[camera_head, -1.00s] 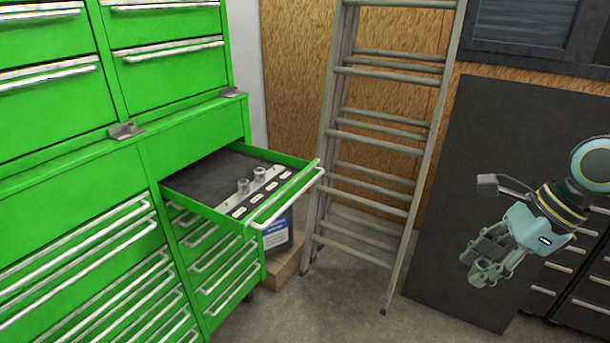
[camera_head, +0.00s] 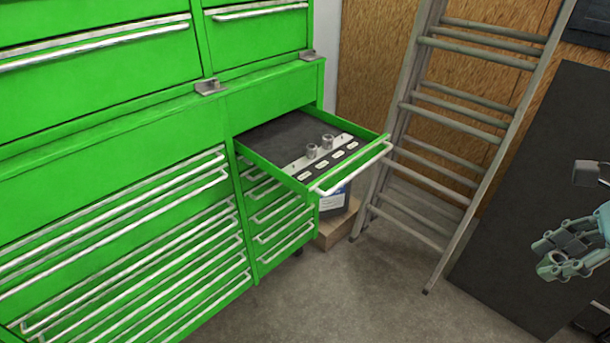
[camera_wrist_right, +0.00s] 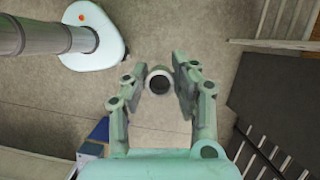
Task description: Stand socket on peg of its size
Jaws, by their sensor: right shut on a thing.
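My right gripper (camera_head: 545,257) is at the right edge of the head view, well right of the open drawer. In the right wrist view its fingers (camera_wrist_right: 160,70) are closed on a round metal socket (camera_wrist_right: 159,82), seen end-on with a dark hole. A pale rail (camera_head: 297,164) lies in the open green drawer (camera_head: 282,170). Two metal sockets stand on it, one on the left (camera_head: 312,150) and one on the right (camera_head: 327,142). White labels (camera_head: 320,167) run along a dark strip in front of them. Pegs are too small to make out. My left gripper is out of view.
The green cabinet (camera_head: 110,230) fills the left side. A metal ladder (camera_head: 455,118) leans behind and right of the drawer. A dark panel (camera_head: 535,190) stands further right. A box (camera_head: 334,230) is on the floor under the drawer. The concrete floor (camera_head: 370,300) in front is open.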

